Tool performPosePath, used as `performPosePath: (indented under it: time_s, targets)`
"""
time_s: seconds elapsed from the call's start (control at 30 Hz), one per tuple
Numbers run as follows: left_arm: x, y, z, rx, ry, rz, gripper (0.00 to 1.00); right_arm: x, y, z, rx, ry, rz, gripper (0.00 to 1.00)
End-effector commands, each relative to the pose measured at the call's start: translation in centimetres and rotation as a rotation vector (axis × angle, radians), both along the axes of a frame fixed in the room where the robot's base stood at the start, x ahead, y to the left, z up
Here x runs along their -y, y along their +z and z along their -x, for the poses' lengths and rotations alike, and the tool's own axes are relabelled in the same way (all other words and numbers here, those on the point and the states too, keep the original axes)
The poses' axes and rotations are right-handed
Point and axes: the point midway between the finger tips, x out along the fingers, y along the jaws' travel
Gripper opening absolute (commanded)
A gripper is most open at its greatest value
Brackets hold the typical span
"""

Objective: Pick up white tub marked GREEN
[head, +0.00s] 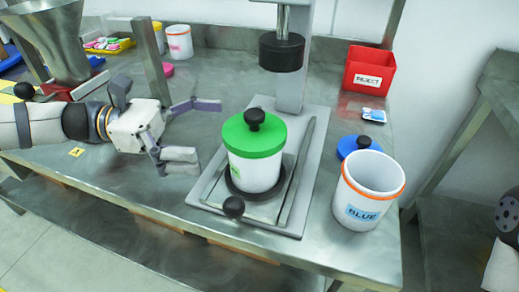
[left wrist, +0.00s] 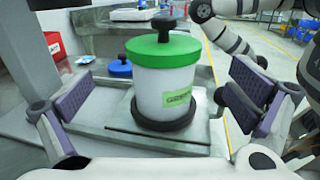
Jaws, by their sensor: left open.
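The white tub marked GREEN (head: 255,172) stands upright on the press plate, seated in a dark ring, with a green lid (head: 254,136) and black knob on it. In the left wrist view the tub (left wrist: 165,88) is straight ahead, its green label facing me. My left gripper (head: 196,129) is open and empty, to the left of the tub, with its fingers pointing toward it. In the left wrist view its purple finger pads lie on either side of the tub, apart from it. My right gripper does not show clearly; only part of my right arm is at the right edge.
The press head (head: 281,52) hangs above and behind the tub. A black ball knob (head: 234,207) is at the plate's front. An open tub marked BLUE (head: 367,192) and a blue lid (head: 358,145) are to the right. A red REJECT bin (head: 370,70) is at the back right.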

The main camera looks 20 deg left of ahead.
Motion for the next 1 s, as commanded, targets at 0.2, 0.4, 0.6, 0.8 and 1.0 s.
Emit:
performPosePath:
  time_s: [0.2,0.4,0.6,0.8,1.0]
  targets:
    - [3.2,-0.2,-0.4,-0.005,-0.002,0.001,1.0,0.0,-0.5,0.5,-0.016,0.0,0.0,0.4]
    - [6.9,0.1,-0.8,-0.005,-0.002,0.0,1.0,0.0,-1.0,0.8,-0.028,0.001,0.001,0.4]
    - [7.8,0.3,-1.0,0.0,0.002,-0.001,1.0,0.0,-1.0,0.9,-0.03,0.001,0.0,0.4]
    - [7.7,0.3,-1.0,0.0,0.002,-0.001,0.77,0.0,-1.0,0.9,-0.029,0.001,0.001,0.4]
    - [7.7,0.3,-1.0,0.0,0.002,-0.001,0.41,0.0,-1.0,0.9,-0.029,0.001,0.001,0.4]
